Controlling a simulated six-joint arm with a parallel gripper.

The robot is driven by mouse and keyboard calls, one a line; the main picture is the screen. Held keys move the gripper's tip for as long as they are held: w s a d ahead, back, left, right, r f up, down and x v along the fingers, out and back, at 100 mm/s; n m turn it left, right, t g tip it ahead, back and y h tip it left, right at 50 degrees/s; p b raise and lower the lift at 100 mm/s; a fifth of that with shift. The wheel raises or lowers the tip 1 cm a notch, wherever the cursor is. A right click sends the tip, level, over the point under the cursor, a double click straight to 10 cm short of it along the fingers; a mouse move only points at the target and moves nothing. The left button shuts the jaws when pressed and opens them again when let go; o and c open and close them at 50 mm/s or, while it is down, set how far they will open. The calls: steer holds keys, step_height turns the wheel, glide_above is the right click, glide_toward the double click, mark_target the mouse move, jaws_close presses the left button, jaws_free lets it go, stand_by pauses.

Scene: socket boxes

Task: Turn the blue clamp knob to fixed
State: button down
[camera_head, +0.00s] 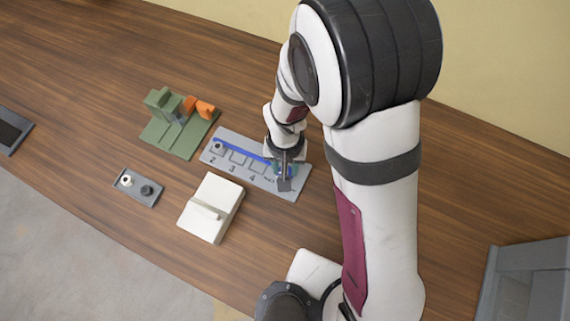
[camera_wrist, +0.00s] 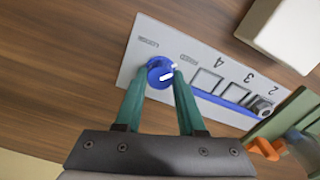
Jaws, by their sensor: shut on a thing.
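The blue clamp knob (camera_wrist: 159,72) sits at one end of a grey panel (camera_wrist: 145,27). It has a white mark, and the labels printed beside it look like LOOSE and FIXED. I cannot tell for sure which label the mark points to. My gripper (camera_wrist: 165,70) is shut on the knob, with one teal finger on each side of it. In the head view my gripper (camera_head: 286,176) is over the right end of the panel (camera_head: 222,134) and hides most of the knob. A blue bar (camera_head: 240,151) runs along the panel, past numbered squares, from the knob end.
A green fixture with orange parts (camera_head: 174,139) stands behind left of the panel. A white block (camera_head: 207,211) lies in front of the panel. A small grey plate (camera_head: 139,187) with a white and a dark knob lies to the left. A grey bin (camera_head: 527,283) is far right.

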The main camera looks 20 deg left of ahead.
steer(key=shift+m, duration=0.4)
steer(key=c, duration=0.5)
jaws_free()
step_height(320, 180, up, 16)
steer(key=s+d+r+m+y, duration=0.1)
steer(key=s+d+m, duration=0.3)
steer(key=d, duration=0.5)
steer(key=s+d+r+m, duration=0.3)
steer(key=s+d+m, duration=0.1)
steer(key=d, duration=0.5)
steer(key=shift+s+d+y, duration=0.25)
steer(key=shift+s+y, duration=0.15)
steer(key=shift+s, duration=0.1)
